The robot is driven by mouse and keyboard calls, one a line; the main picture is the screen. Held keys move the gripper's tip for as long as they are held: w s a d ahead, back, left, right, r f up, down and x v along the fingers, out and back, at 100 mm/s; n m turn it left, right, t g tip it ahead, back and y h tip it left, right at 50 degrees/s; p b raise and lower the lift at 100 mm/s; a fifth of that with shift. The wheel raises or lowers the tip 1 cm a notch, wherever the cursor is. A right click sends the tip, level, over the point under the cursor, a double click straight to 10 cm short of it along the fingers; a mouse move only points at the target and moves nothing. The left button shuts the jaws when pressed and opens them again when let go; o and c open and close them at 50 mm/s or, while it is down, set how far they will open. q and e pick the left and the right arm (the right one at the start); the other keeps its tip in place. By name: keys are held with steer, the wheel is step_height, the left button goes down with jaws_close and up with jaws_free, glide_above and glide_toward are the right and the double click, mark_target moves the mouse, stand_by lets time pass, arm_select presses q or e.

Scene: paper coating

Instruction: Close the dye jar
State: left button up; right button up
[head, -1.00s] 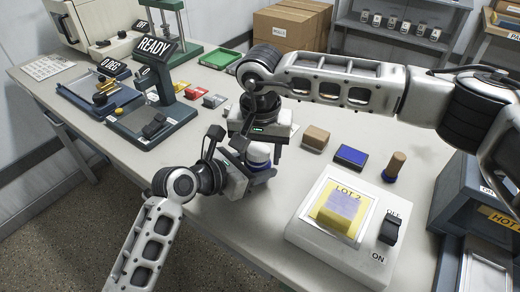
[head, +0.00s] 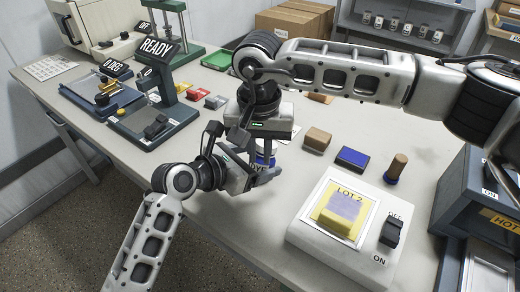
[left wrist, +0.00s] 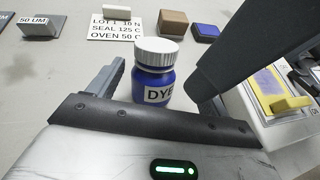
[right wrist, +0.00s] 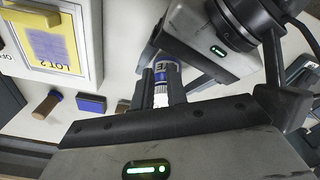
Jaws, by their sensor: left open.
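The dye jar (left wrist: 153,88) stands upright on the table, blue with a white label. Its white lid (left wrist: 158,50) sits on top; I cannot tell how tight it is. In the head view the grippers mostly hide the jar (head: 265,160). My left gripper (head: 268,177) is open beside the jar, its jaws facing it, with a gap visible at the left finger. My right gripper (head: 260,153) points down above the jar. In the right wrist view its fingers (right wrist: 161,92) are parted, with the jar (right wrist: 166,72) in line between them; no finger visibly grips the lid.
The two wrists are very close together around the jar. A brown block (head: 317,138), a blue pad (head: 352,158) and a wooden-handled stamp (head: 396,168) lie to the right. The white switch box (head: 325,240) stands at the front right. A scale-like device (head: 150,118) stands at the left.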

arm_select(q)
steer(key=p+v, duration=0.1)
steer(key=v, duration=1.5)
steer(key=shift+f, duration=0.1)
